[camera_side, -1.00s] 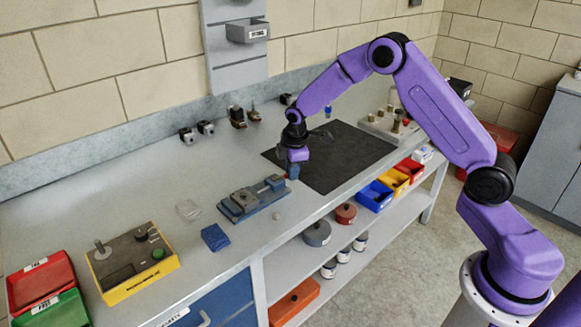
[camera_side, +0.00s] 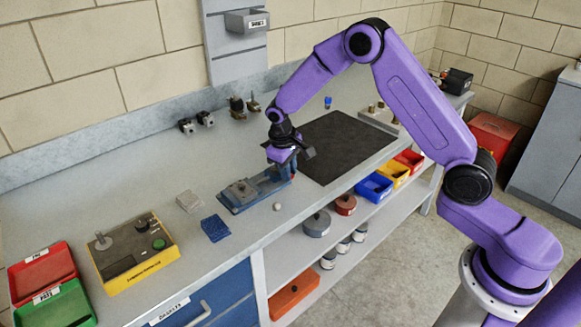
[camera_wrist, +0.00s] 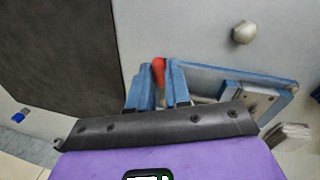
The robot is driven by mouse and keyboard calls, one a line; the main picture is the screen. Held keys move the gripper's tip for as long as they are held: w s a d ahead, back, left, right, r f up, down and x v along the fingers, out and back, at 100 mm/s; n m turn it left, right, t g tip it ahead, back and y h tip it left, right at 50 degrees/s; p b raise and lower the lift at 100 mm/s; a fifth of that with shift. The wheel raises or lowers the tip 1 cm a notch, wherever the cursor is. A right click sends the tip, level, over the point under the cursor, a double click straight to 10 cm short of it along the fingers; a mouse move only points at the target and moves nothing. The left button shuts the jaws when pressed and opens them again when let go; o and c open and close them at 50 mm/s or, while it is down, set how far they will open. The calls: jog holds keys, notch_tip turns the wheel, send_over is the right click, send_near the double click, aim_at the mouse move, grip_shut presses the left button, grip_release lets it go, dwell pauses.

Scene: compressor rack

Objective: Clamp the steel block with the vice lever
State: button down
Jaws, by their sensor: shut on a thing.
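The blue vice (camera_side: 232,206) lies on the grey bench, left of the black mat. A grey steel block (camera_side: 241,188) sits on its left part; in the wrist view the block (camera_wrist: 236,99) shows at the right, with dark holes in its face. My gripper (camera_side: 288,172) is over the vice's right end, pointing down. In the wrist view my gripper (camera_wrist: 158,82) has its two blue fingers on either side of the red vice lever (camera_wrist: 159,69) and is shut on it. The lever's lower part is hidden by the fingers. I cannot tell whether the vice jaw touches the block.
A small pale knob (camera_side: 277,206) lies in front of the vice. The black mat (camera_side: 345,145) is clear. Small fittings (camera_side: 237,106) stand near the wall.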

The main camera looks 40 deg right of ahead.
jog(key=shift+a+m, duration=0.55)
jog(key=shift+m, duration=0.55)
jog(key=shift+g, duration=0.3)
jog(key=c, duration=1.1)
grip_release()
jog(key=a+r, duration=0.1)
jog(key=r, duration=0.4)
jog(key=a+r, duration=0.1)
jog(key=r, duration=0.5)
jog(key=a+r, duration=0.1)
jog(key=r, duration=0.5)
jog(key=shift+s+a, duration=0.1)
jog(key=shift+a, duration=0.15)
